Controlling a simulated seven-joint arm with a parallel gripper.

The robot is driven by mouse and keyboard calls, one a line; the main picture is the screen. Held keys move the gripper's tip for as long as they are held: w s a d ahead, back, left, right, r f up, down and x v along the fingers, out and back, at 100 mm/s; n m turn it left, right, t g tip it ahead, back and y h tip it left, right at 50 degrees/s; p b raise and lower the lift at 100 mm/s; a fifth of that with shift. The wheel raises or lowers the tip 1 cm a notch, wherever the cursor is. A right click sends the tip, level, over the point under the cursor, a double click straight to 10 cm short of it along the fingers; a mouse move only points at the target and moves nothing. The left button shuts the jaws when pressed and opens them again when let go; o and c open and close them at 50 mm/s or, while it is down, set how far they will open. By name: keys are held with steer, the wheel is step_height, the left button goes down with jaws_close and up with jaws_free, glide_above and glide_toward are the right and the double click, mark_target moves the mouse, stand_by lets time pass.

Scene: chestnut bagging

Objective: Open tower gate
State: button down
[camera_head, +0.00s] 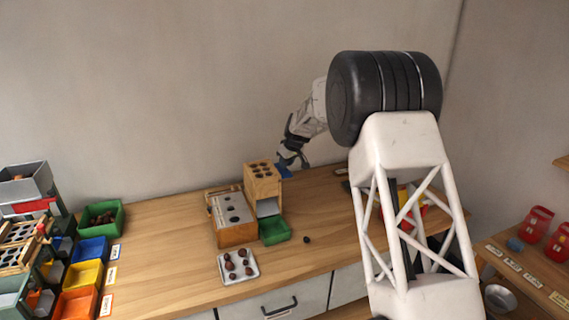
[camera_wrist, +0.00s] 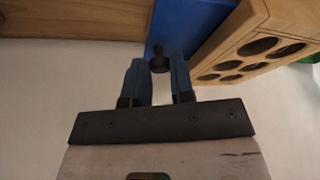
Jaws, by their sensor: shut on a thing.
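The wooden tower (camera_head: 262,173) stands on the bench, with round holes in its top. It also shows in the wrist view (camera_wrist: 255,50) at the upper right. A blue gate plate (camera_head: 284,171) sticks out behind the tower. In the wrist view the blue plate (camera_wrist: 185,25) lies beside the tower wall and carries a dark round knob (camera_wrist: 158,62). My gripper (camera_wrist: 158,72) has its blue fingers on either side of this knob and is shut on it. In the head view my gripper (camera_head: 290,160) is small and partly hidden by the arm.
A green tray (camera_head: 275,231) sits at the tower's front. A wooden box (camera_head: 236,236) with a holed grey top stands to its left. A white plate (camera_head: 239,278) holds several chestnuts; one dark chestnut (camera_head: 306,239) lies loose. Coloured bins (camera_head: 80,274) stand at the left.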

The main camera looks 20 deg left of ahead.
steer(key=w+d, duration=0.5)
steer(key=shift+w+d, duration=0.3)
steer(key=c, duration=1.3)
jaws_free()
steer(key=shift+o, duration=0.2)
steer(key=shift+r, duration=0.15)
steer(key=v, duration=0.7)
steer(key=shift+d+r, duration=0.2)
steer(key=shift+r, duration=0.05)
steer(key=shift+s, duration=0.1)
